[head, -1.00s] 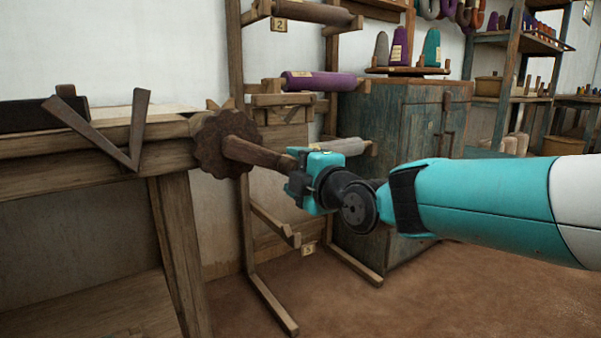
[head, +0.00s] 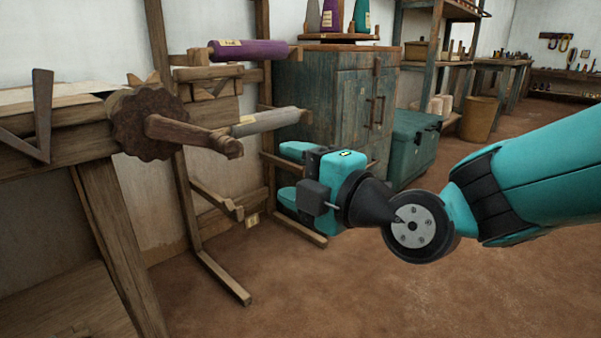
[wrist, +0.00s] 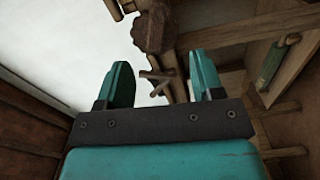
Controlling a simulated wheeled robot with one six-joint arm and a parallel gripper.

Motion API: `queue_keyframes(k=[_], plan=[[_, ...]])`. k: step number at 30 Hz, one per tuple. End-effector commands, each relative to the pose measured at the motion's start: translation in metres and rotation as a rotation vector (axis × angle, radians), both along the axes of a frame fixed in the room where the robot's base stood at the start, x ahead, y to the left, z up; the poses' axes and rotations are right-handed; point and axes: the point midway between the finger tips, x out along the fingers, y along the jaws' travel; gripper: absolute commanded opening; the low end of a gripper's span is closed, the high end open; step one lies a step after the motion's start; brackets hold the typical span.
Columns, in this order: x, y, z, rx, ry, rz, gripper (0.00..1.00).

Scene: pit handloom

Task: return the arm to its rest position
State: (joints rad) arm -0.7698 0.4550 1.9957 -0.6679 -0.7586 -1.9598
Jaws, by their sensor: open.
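My gripper (head: 284,172) is open and empty in the head view, its two teal fingers apart and pointing left. It hangs in the air to the right of the loom's wooden crank handle (head: 197,134), with a gap between them. The handle sticks out from a dark toothed wheel (head: 149,123) on the loom's end. In the wrist view my gripper's fingers (wrist: 162,85) stand apart with nothing between them. My teal arm reaches in from the right of the head view.
A wooden rack (head: 180,198) with a purple roll (head: 248,53) and a grey roll (head: 268,122) stands behind the handle. A blue-green cabinet (head: 325,98) and a teal chest (head: 411,150) stand further back. The brown floor (head: 340,290) is clear at the front right.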

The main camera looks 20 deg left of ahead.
Motion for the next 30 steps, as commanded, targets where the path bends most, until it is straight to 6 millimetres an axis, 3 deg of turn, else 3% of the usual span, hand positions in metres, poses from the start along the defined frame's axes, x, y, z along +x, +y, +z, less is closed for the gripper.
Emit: queue_keyframes(k=[21,23,26,30], plan=[[-0.003,-0.015,0.003,-0.011,0.044,0.001,0.61],[-0.003,-0.026,0.007,-0.031,0.119,0.0,0.61],[-0.004,-0.058,0.012,-0.09,0.346,-0.023,0.61],[-0.019,-0.126,0.012,-0.192,0.806,-0.159,0.61]])
